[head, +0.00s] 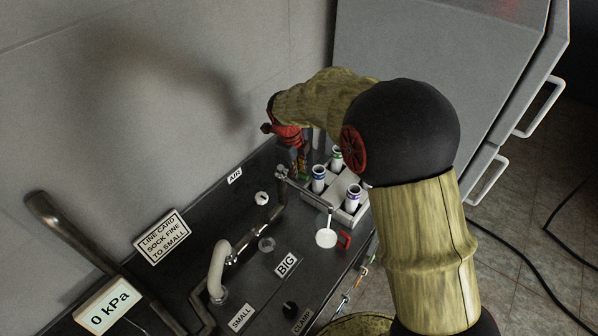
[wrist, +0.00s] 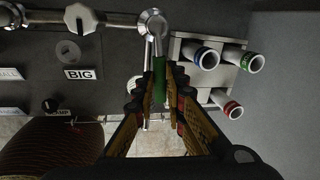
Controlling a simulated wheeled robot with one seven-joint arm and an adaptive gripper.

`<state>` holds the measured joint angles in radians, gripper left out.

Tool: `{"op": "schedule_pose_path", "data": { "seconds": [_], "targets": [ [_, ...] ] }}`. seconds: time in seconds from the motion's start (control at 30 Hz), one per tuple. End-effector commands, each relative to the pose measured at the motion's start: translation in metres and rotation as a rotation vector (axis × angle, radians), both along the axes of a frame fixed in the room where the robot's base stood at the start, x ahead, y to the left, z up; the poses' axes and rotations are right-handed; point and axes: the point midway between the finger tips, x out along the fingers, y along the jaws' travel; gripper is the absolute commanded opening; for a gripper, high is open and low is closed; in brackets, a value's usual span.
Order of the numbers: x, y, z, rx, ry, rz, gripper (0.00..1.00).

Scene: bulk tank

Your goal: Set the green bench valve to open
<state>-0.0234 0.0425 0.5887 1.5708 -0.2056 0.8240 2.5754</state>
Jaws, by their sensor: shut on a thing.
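The green bench valve shows in the wrist view as a metal lever with a green grip (wrist: 159,72). Its round metal pivot (wrist: 152,22) sits at the right end of a metal pipe. The lever points down the picture, roughly square to the pipe. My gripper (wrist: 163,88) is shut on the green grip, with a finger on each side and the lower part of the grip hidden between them. In the head view my gripper (head: 300,160) reaches down at the back of the dark bench, and its fingers hide most of the valve.
A pale rack (head: 350,204) with several white tubes stands close to the right of my gripper. BIG (head: 286,265) and SMALL (head: 241,317) labels, pipework and a black knob (head: 290,309) are on the bench. A grey wall rises behind. A gauge (head: 108,307) reads 0 kPa.

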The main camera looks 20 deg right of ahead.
Motion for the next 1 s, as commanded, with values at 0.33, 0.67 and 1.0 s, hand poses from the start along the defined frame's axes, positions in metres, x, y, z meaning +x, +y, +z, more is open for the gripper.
{"op": "schedule_pose_path", "data": {
  "seconds": [0.33,0.67,1.0],
  "targets": [
    [0.0009,0.0012,0.0005,0.001,-0.002,-0.001,0.00],
    [0.0009,0.0010,0.0003,0.001,-0.001,-0.001,0.26],
    [0.0007,0.0008,0.0002,0.001,-0.001,-0.001,0.31]
  ]
}}
